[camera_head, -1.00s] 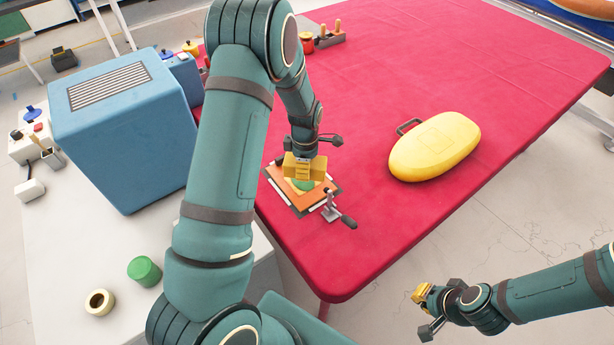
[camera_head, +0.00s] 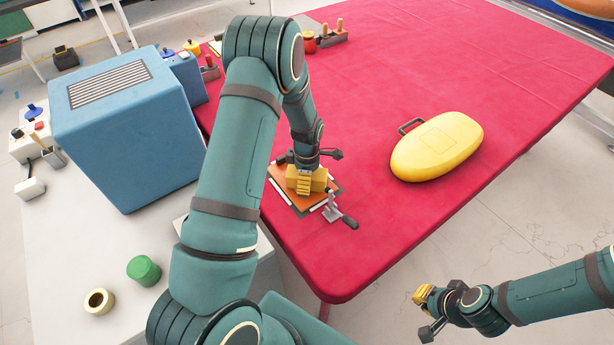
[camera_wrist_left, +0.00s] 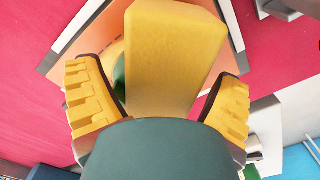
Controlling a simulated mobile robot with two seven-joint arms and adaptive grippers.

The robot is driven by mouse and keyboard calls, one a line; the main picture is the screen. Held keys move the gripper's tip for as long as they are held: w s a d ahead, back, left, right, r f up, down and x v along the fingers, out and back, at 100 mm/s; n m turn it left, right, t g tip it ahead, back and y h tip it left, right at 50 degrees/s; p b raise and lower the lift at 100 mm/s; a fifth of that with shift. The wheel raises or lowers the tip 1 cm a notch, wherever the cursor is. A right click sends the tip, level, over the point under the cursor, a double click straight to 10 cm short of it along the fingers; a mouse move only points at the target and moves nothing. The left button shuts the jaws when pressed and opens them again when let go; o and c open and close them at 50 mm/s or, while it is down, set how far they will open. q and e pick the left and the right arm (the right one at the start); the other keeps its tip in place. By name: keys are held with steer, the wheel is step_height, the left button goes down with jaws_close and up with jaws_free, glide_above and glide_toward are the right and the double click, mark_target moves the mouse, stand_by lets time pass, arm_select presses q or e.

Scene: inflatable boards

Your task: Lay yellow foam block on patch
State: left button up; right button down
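The yellow foam block (camera_head: 320,179) is at the orange patch (camera_head: 283,186) on the red table's near left part. In the left wrist view the block (camera_wrist_left: 175,55) stands between the two ribbed yellow fingers of my left gripper (camera_wrist_left: 158,100), with gaps showing beside it. The orange patch (camera_wrist_left: 72,45) shows behind it, with a green part mostly hidden. In the head view my left gripper (camera_head: 305,183) points down around the block and hides part of it. Whether the block's underside touches the patch is hidden. My right gripper (camera_head: 424,312) is open and empty, off the table.
A grey tool with a dark handle (camera_head: 340,213) lies at the patch's near right corner. A yellow oval case (camera_head: 437,147) lies right on the red table (camera_head: 395,70). A blue box (camera_head: 125,130), green roll (camera_head: 144,270) and tape roll (camera_head: 98,301) stand on the white surface.

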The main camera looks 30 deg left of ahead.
arm_select(q)
steer(key=shift+r, duration=0.15)
steer(key=shift+r, duration=0.3)
step_height(320, 180, up, 12)
steer(key=p, duration=0.1)
steer(key=shift+f, duration=0.25)
steer(key=shift+s+f, duration=0.1)
steer(key=shift+s, duration=0.05)
stand_by(0.4)
